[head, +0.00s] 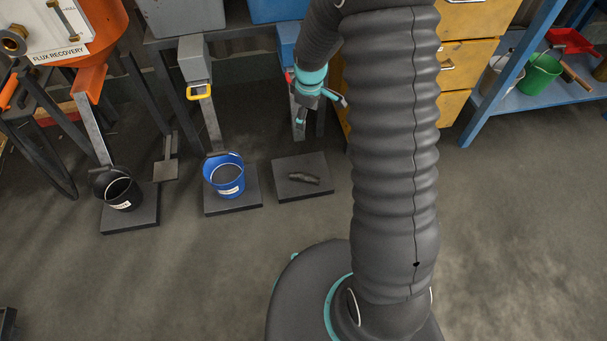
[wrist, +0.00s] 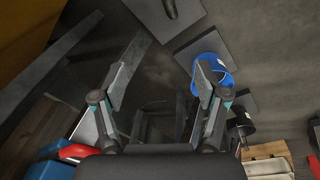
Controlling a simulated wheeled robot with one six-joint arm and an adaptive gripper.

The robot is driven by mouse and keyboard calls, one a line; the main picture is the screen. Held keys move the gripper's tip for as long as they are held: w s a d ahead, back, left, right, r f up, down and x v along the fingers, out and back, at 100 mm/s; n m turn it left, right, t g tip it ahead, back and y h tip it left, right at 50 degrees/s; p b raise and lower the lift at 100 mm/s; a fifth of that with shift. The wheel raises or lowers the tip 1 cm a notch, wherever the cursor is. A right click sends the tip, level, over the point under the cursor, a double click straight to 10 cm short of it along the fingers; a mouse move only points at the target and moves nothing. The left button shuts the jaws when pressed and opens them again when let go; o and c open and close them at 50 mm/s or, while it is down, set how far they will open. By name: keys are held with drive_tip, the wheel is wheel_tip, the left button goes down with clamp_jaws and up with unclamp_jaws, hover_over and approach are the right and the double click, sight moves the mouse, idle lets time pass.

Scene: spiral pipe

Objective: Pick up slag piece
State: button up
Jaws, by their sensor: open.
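The slag piece (head: 304,179) is a small, dark, elongated lump lying on a dark square plate (head: 288,187) on the floor, right of the blue bucket. In the wrist view a dark elongated piece (wrist: 170,8), which looks like the slag, lies on a plate at the top edge, beyond the fingertips. My gripper (head: 322,108) is above and behind the plate in the head view, apart from the slag. In the wrist view my gripper (wrist: 160,82) has its two fingers spread wide with nothing between them.
A blue bucket (head: 225,176) and a black bucket (head: 119,189) stand on plates to the left, under chutes. A yellow handle (head: 198,91) hangs above the blue bucket. Yellow drawers (head: 470,68) and a blue shelf (head: 548,95) stand at right.

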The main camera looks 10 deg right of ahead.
sight(304, 175)
drive_tip(key=f+n, duration=0.1)
drive_tip(key=f, duration=1)
drive_tip(key=w+f+n+g+b, duration=0.1)
drive_tip(key=f, duration=1.1)
drive_tip(key=w+f+n+b, duration=0.1)
drive_tip(key=f, duration=1.1)
drive_tip(key=shift+a+f+n+g, duration=0.1)
drive_tip(key=shift+a+n+g, duration=0.05)
drive_tip(key=shift+n+g, duration=0.2)
drive_tip(key=c, duration=1.3)
drive_tip(key=shift+o, duration=0.2)
